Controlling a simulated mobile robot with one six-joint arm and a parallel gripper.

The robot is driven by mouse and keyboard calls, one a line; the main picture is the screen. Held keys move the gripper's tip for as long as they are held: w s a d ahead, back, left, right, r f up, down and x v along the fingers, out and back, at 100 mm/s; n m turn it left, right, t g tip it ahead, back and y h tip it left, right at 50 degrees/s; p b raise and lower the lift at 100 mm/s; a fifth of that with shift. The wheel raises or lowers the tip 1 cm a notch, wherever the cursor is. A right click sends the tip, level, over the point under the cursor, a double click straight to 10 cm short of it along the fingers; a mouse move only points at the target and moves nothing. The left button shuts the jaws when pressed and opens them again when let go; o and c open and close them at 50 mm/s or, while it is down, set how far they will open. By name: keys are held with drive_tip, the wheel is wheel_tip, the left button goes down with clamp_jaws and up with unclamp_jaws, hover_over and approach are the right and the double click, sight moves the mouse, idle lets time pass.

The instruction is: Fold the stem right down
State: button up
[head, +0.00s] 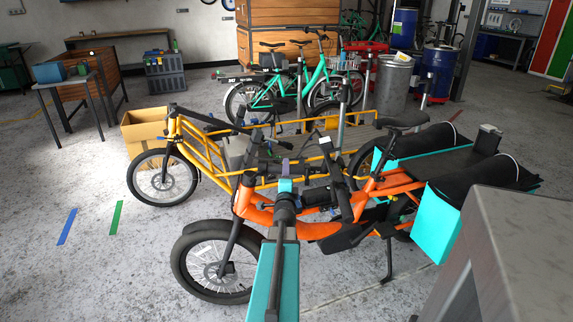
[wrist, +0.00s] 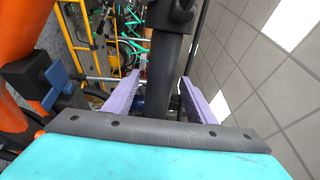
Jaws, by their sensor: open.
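The orange cargo bike (head: 318,230) stands upright in front of me, with its front wheel at the left. In the wrist view a thick dark post, which looks like its stem (wrist: 163,85), runs up between the two purple fingers. My gripper (head: 286,166) is open at the bike's front end; its fingers (wrist: 160,80) lie on either side of the post, with gaps visible. A blue lever (wrist: 55,84) on a black clamp shows left of the post. In the head view my arm and dark bars hide much of the stem.
A yellow cargo bike (head: 212,158) stands close behind the orange one. Turquoise panniers (head: 436,222) hang at its rear. A grey block-like surface (head: 525,235) fills the lower right.

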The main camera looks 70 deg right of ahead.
drive_tip(key=shift+x, duration=2.85)
clamp_jaws()
drive_tip(key=shift+w, duration=0.1)
drive_tip(key=shift+w+r, duration=0.1)
drive_tip(key=shift+r, duration=0.05)
drive_tip(key=shift+r+n, duration=0.2)
drive_tip(key=shift+n, duration=0.1)
